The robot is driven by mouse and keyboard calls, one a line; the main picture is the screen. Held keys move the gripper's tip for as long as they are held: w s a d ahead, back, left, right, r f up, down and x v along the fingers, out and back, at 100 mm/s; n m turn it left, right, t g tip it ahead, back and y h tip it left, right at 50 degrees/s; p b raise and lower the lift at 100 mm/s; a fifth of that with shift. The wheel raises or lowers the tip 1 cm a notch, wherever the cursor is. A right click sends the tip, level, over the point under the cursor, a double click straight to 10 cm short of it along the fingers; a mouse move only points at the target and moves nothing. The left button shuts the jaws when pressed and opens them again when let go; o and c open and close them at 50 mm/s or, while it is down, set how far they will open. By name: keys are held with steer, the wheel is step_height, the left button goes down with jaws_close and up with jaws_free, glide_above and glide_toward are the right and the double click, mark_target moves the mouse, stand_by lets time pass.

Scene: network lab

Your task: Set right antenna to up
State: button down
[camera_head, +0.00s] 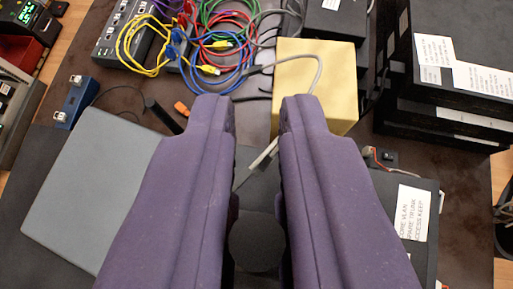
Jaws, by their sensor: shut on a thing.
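My gripper (258,112) has two purple fingers with a narrow gap between them. A dark, rounded piece (258,243) sits low between the fingers, with both fingers against its sides. It looks like an antenna seen end-on, and its lower part is hidden. A black rod (163,115), perhaps another antenna, leans left of the fingertips, beside a grey panel (95,190). I cannot tell for certain which is the right antenna. The device under the fingers is mostly hidden.
A yellow box (325,75) stands beyond the fingertips, with a grey cable across it. Coloured cables (215,40) lie at the back beside a switch (125,40). Stacked black devices (455,75) stand right. A labelled dark box (415,215) is near right.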

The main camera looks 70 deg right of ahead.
steer(key=shift+a, duration=0.2)
stand_by(0.4)
steer(key=c, duration=1.2)
jaws_free()
steer(key=shift+a, duration=0.1)
steer(key=v, duration=0.7)
steer(key=shift+s+a, duration=0.1)
steer(key=shift+a, duration=0.25)
steer(key=shift+d+r, duration=0.1)
